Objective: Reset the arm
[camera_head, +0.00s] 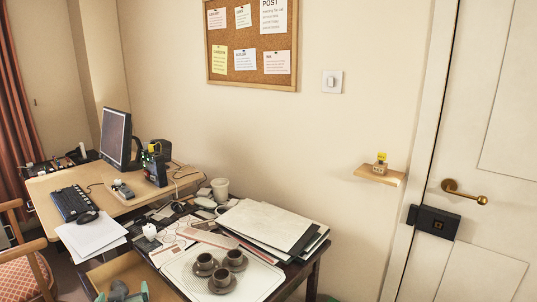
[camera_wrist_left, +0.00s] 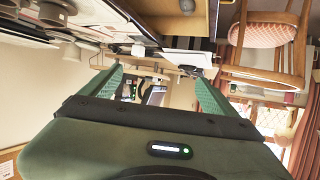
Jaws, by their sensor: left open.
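My left gripper (camera_head: 122,294) just enters the head view at the bottom edge, in front of the open desk drawer (camera_head: 134,268). Only its green fingertips show there. In the left wrist view my left gripper (camera_wrist_left: 157,82) has its two green fingers spread wide apart, with nothing held between them. That view looks upside down, with desk and chair at the top. My right gripper is in neither view.
A tray (camera_head: 180,272) with three dark cups stands at the desk's front. Papers (camera_head: 262,222), a white mug (camera_head: 220,189), a keyboard (camera_head: 71,203) and a monitor (camera_head: 116,136) crowd the desk. A chair (camera_head: 26,262) stands left. A small shelf (camera_head: 381,175) hangs near the door (camera_head: 487,150).

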